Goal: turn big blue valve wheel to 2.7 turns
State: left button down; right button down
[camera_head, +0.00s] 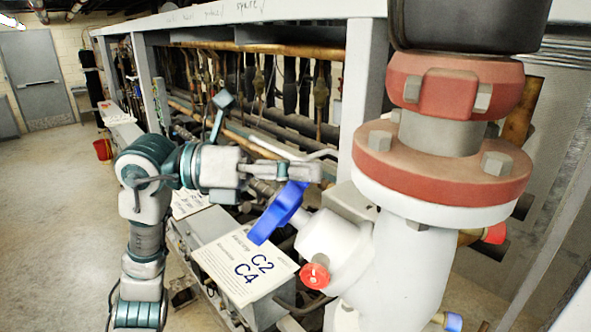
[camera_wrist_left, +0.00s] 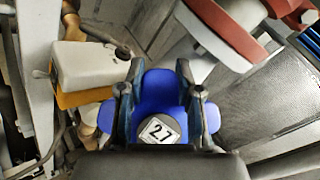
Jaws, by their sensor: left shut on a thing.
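The big blue valve wheel (camera_head: 278,212) sits on a white valve body (camera_head: 335,245) in the middle of the head view, tilted. My left gripper (camera_head: 310,173) reaches in from the left and is at the wheel's upper edge. In the left wrist view its two fingers (camera_wrist_left: 158,75) lie on either side of one blue lobe, shut on the wheel. My right gripper is not in view.
A white pipe with a red flange (camera_head: 440,170) stands close on the right. A small red knob (camera_head: 314,276) is below the wheel. A sign reading "C2 C4" (camera_head: 245,268) lies left of it. The rack's pipes fill the back. Open floor (camera_head: 60,200) is at the left.

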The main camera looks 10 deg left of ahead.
pick_arm(q)
jog(key=shift+d+f, duration=0.1)
jog(key=c, duration=1.1)
grip_release()
jog(key=shift+o, duration=0.2)
jog(key=shift+w+d, duration=0.2)
jog(key=shift+d, duration=0.1)
jog(key=s+a, duration=0.2)
jog(key=a, duration=0.9)
jog(key=shift+a+r, duration=0.2)
jog(key=shift+r, duration=0.05)
jog(key=shift+a, duration=0.1)
